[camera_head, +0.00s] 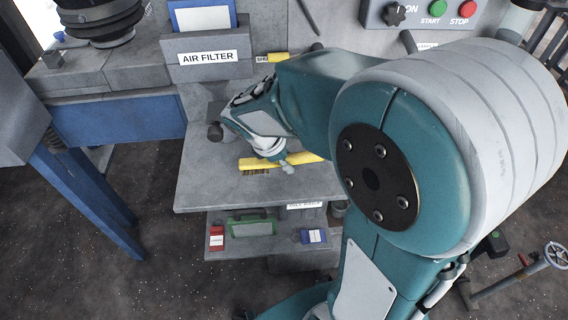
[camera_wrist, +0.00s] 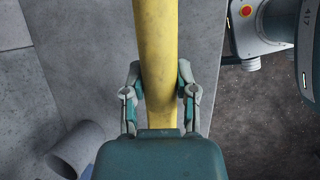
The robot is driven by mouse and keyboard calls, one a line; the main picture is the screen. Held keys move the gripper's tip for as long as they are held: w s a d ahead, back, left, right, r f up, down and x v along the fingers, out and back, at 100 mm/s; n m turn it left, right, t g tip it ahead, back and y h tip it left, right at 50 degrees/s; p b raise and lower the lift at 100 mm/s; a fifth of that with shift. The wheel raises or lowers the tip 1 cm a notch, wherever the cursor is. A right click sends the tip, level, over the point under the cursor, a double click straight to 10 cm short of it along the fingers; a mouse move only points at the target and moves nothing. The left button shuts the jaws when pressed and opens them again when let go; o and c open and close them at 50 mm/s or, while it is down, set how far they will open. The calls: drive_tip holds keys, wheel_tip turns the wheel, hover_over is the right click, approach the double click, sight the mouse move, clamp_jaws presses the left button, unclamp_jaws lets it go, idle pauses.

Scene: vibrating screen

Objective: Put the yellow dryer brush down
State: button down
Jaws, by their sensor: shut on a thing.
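The yellow dryer brush (camera_head: 252,163) has a yellow handle and dark brown bristles at its left end. In the head view it is at the grey shelf top (camera_head: 210,185), near its front part; I cannot tell whether it touches the surface. My gripper (camera_head: 283,162) is shut on the brush's handle. In the wrist view the yellow handle (camera_wrist: 156,50) runs up the middle between the two fingers of my gripper (camera_wrist: 160,85). The bristles do not show in the wrist view. My arm hides part of the shelf on the right.
A grey box labelled AIR FILTER (camera_head: 208,58) stands behind. A grey cylinder (camera_wrist: 76,148) is at lower left in the wrist view. A lower shelf (camera_head: 240,246) holds a green item (camera_head: 251,227) and a red box (camera_head: 217,238).

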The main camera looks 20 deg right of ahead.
sight(286, 176)
drive_tip(key=shift+w+f, duration=0.4)
drive_tip(key=shift+f, duration=0.05)
drive_tip(key=shift+w+f, duration=0.15)
drive_tip(key=shift+f, duration=1.5)
drive_tip(key=shift+f, duration=0.15)
drive_tip(key=shift+c, duration=2)
unclamp_jaws()
